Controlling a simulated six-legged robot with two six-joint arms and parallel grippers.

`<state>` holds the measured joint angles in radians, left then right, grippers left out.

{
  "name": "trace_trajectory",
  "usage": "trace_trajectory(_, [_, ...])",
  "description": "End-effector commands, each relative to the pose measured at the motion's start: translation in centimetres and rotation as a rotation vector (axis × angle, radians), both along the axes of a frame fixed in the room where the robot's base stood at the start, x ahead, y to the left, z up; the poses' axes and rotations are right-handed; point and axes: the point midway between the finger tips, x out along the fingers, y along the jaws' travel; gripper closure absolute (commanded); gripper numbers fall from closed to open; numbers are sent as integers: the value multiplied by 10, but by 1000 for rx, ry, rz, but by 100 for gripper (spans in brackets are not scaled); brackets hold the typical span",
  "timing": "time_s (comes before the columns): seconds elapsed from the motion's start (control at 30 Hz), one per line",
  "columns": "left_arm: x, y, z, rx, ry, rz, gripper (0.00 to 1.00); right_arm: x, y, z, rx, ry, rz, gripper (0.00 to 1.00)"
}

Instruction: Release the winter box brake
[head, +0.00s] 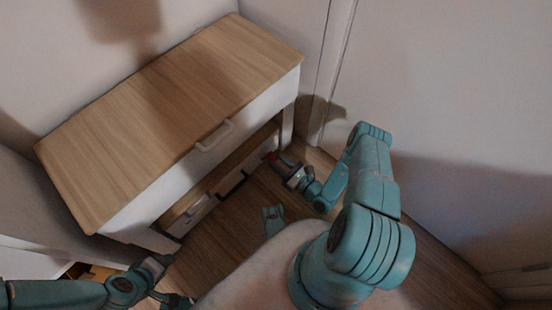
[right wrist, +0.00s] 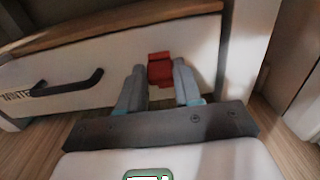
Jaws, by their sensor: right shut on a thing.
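The winter box (right wrist: 60,90) is a white-fronted box with a dark handle (right wrist: 68,84) and partly visible dark lettering at its left. It sits low under the wooden-topped cabinet; its dark handle also shows in the head view (head: 231,184). A red brake tab (right wrist: 160,68) is on the right part of its front. My right gripper (right wrist: 161,84) is at that front, its two fingers on either side of the red tab and shut on it. In the head view the right gripper (head: 279,164) reaches the cabinet's lower right. My left gripper (head: 172,292) is low at the left, its fingers unclear.
The cabinet (head: 170,110) has a wooden top and a white upper drawer with a pale handle (head: 214,136). A cabinet leg and the wall stand close at right. Wooden floor (head: 255,200) lies in front.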

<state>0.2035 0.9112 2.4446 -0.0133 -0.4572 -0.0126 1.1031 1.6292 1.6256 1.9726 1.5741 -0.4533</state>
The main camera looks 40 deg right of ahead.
Motion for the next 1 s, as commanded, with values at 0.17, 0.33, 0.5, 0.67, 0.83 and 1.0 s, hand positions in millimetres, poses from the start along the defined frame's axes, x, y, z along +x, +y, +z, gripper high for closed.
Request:
trace_trajectory(0.17, [1, 0, 0, 0, -2, 1, 57, -6, 1, -10, 8, -110, 1, 100])
trace_trajectory(0.33, [1, 0, 0, 0, -2, 1, 57, -9, 1, -15, 15, -186, 2, 100])
trace_trajectory(0.5, [1, 0, 0, 0, -2, 1, 57, -11, 0, -18, 18, -228, 3, 100])
trace_trajectory(0.67, [1, 0, 0, 0, -2, 1, 57, -11, 0, -19, 20, -241, 4, 100])
trace_trajectory(0.83, [0, 0, 0, 0, -2, 1, 57, -11, 0, -19, 20, -242, 4, 100])
trace_trajectory(1.0, [0, 0, 0, 0, -2, 1, 57, -11, 0, -19, 20, -241, 4, 60])
